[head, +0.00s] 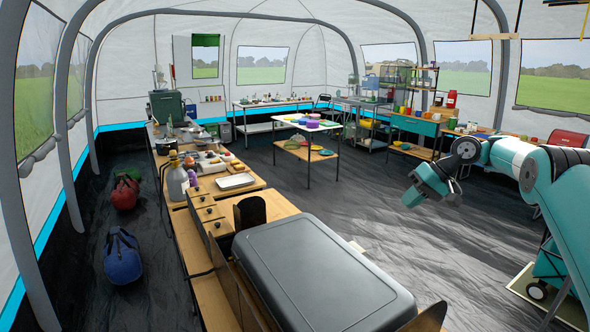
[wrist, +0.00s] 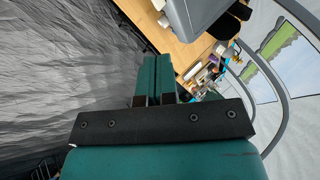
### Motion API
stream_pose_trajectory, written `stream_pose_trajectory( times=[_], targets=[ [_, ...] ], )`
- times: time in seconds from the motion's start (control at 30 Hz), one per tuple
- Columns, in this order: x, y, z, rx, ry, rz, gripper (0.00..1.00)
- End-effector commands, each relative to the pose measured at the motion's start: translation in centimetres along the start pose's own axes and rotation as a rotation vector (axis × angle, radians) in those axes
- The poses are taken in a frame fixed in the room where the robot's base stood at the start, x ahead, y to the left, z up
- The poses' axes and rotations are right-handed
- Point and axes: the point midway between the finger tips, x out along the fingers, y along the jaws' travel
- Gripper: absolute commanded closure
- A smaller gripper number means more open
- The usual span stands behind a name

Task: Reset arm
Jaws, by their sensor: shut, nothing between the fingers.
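My arm reaches in from the right side of the head view, teal and white. My gripper (head: 413,196) hangs at its end over open floor, apart from any furniture. In the wrist view my gripper (wrist: 154,62) shows its two teal fingers side by side, pressed together with only a thin seam between them. It holds nothing. The black plate at the base of the fingers hides part of what lies behind it.
A large grey-lidded box (head: 320,275) stands in front on the wooden counter (head: 205,185), with a tray (head: 235,181) farther back. Bags, including a blue one (head: 123,258), lie on the left floor. A table (head: 308,155) stands mid-room. The dark floor (head: 350,205) between is clear.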

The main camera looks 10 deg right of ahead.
Motion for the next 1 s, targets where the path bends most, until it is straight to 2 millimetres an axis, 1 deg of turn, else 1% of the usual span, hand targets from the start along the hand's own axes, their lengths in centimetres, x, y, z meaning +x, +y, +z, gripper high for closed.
stream_pose_trajectory(
  times=[0.03, 0.07, 0.13, 0.17, 0.2, 0.27, 0.3, 0.37, 0.4, 0.47, 0.5, 0.57, 0.6, 0.67, 0.7, 0.77, 0.8, 0.87, 0.9, 1.0],
  targets=[
    [-0.2, -2.0, -0.2, -0.018, -0.005, -0.001, 1.0],
    [-0.3, -3.3, -0.3, -0.026, -0.01, -0.001, 1.0],
    [-0.4, -6.8, -0.1, -0.051, -0.023, 0.001, 1.0],
    [-0.5, -8.5, 0.2, -0.063, -0.03, 0.002, 1.0],
    [-0.5, -10.8, 0.7, -0.079, -0.039, 0.005, 1.0],
    [-0.6, -14.1, 1.9, -0.106, -0.054, 0.01, 1.0],
    [-0.6, -16.2, 2.8, -0.124, -0.064, 0.014, 1.0],
    [-0.6, -19.1, 4.6, -0.15, -0.08, 0.023, 1.0],
    [-0.6, -20.9, 6.0, -0.169, -0.091, 0.029, 1.0],
    [-0.6, -23.5, 8.5, -0.197, -0.108, 0.039, 1.0],
    [-0.6, -25.0, 10.2, -0.218, -0.119, 0.047, 1.0],
    [-0.7, -27.0, 13.2, -0.249, -0.138, 0.06, 1.0],
    [-0.7, -28.1, 15.3, -0.27, -0.15, 0.069, 1.0],
    [-0.8, -29.5, 18.7, -0.304, -0.169, 0.083, 1.0],
    [-0.8, -30.1, 21.0, -0.326, -0.181, 0.094, 1.0],
    [-0.9, -30.8, 24.6, -0.361, -0.202, 0.111, 1.0],
    [-0.9, -31.0, 27.0, -0.384, -0.215, 0.122, 1.0],
    [-1.0, -31.0, 30.2, -0.415, -0.231, 0.139, 1.0],
    [-1.0, -30.8, 32.1, -0.435, -0.242, 0.148, 1.0],
    [-1.1, -30.1, 36.0, -0.473, -0.264, 0.169, 1.0]
  ],
)
